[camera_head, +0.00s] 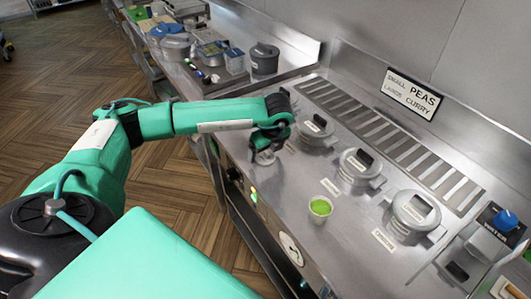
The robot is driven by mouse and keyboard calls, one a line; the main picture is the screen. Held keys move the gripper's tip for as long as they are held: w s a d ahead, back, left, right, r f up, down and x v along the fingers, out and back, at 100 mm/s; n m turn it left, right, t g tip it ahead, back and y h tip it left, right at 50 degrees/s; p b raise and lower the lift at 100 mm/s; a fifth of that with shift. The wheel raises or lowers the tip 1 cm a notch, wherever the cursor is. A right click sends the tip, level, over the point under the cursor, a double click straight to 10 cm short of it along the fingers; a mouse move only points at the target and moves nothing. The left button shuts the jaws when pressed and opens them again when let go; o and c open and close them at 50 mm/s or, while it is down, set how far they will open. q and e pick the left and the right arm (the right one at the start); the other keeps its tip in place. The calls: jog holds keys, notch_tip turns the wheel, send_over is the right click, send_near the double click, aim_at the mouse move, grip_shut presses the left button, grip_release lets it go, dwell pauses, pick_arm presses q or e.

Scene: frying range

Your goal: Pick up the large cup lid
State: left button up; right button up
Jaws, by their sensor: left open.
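My left gripper (264,152) is open and points down at the front edge of the steel counter (283,218). The arm reaches to it from the left. The grey shape at its fingertips is too small to tell whether it is finger or lid. I cannot pick out the large cup lid for sure. A small white cup (320,208) with green contents stands open on the counter, to the right of the gripper and apart from it. My right gripper is not in view.
Lidded steel pots (361,167) stand in a row behind the cup, beside a slotted vent (392,143). A sign (412,93) reads small peas, large curry. Another counter at the back holds pots, a clear box (235,62) and small items.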

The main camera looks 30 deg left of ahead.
pick_arm(q)
jog(key=shift+w+a+f, duration=0.1)
jog(key=shift+a+f, duration=0.1)
jog(key=shift+f, duration=0.5)
jog(key=c, duration=1)
jog(key=shift+c, duration=0.3)
